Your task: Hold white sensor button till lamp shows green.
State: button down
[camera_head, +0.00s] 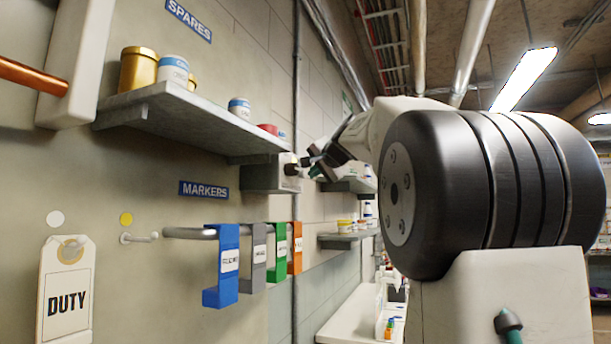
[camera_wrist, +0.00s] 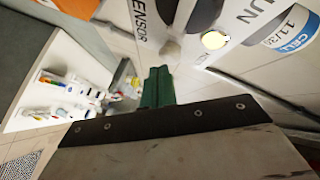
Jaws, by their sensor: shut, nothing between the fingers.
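In the wrist view my gripper (camera_wrist: 160,72) shows as dark green fingers, closed together with nothing between them. Just past the fingertips is a small whitish knob (camera_wrist: 171,49), which looks like the white sensor button, near lettering ending in "ENSOR". I cannot tell whether the fingertips touch it. To its right a round lamp (camera_wrist: 214,40) glows pale yellowish white beside lettering ending in "UN"; I see no clear green. In the head view my gripper (camera_head: 306,163) is at the front of a grey wall box (camera_head: 262,176), where the button and lamp are too small to make out.
A shelf (camera_head: 190,108) with tins and tubs is above left of the box. Below it, a rail holds blue (camera_head: 222,265), grey, green and orange marker tags. A "DUTY" tag (camera_head: 66,300) hangs at left. More shelves (camera_head: 350,240) and a white counter lie beyond.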

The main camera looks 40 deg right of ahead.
jog(key=shift+w+a, duration=0.15)
jog(key=shift+w, duration=0.3)
dwell(0.4)
jog(key=shift+s, duration=0.1)
dwell(1.4)
jog(key=shift+s+d, duration=0.3)
jog(key=shift+s, duration=0.45)
jog(key=shift+s+d, duration=0.35)
jog(key=shift+s, duration=0.4)
jog(key=shift+s+d, duration=0.3)
jog(key=shift+s, duration=0.5)
jog(key=shift+s+d, duration=0.35)
jog(key=shift+s, duration=0.4)
